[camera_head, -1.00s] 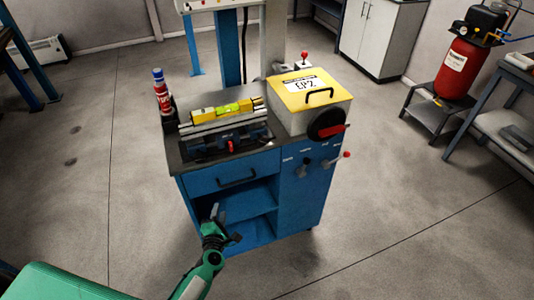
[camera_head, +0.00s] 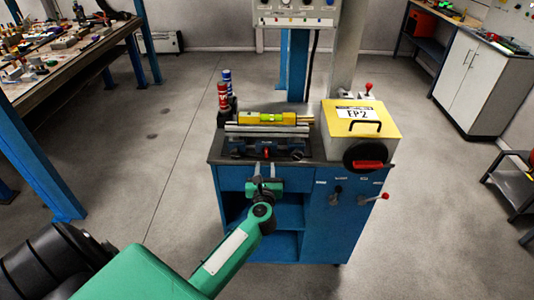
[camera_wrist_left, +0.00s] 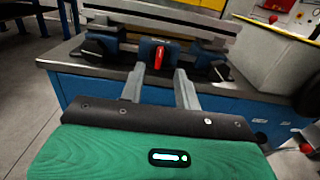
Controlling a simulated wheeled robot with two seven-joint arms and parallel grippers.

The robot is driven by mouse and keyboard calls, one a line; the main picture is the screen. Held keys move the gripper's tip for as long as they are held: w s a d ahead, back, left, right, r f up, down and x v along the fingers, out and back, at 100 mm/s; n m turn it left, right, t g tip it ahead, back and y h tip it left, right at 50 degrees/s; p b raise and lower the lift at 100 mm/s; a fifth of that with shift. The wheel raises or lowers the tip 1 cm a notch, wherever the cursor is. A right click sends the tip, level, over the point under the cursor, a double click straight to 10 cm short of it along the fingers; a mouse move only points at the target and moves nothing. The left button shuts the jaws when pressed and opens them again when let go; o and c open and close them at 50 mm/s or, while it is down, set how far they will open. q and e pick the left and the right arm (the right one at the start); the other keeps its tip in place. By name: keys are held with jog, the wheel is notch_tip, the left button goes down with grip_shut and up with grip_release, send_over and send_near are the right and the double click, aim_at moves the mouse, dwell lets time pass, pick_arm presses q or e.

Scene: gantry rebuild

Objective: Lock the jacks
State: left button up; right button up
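The blue jack fixture (camera_head: 285,148) lies along the front of the cart's dark top, under a yellow level (camera_head: 270,118) on metal bars. A small red lever (camera_head: 267,152) hangs at the middle of its front. In the left wrist view the red lever (camera_wrist_left: 158,58) points down on a blue block, with black knobs (camera_wrist_left: 98,47) to either side. My left gripper (camera_head: 264,172) is just in front of the cart, below the lever. In the wrist view its two fingers (camera_wrist_left: 158,78) are apart with nothing between them, pointing toward the lever. My right gripper is not in view.
The blue cart (camera_head: 335,228) has a yellow-topped box (camera_head: 365,119), a black-and-red handwheel (camera_head: 365,156) and a red-knobbed lever (camera_head: 384,196) at its right. Red and blue bottles (camera_head: 222,96) stand at the back left. A cluttered bench (camera_head: 75,62) is far left. Floor around the cart is clear.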

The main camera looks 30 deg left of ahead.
aim_at(266, 152)
pick_arm(q)
jog(key=x, duration=0.6)
jog(key=shift+w+p, duration=0.1)
jog(key=shift+p, duration=0.3)
jog(key=shift+w+a, duration=0.3)
jog(key=shift+w, duration=0.3)
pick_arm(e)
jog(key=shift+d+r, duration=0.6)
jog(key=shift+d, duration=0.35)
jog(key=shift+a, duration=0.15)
pick_arm(q)
grip_shut()
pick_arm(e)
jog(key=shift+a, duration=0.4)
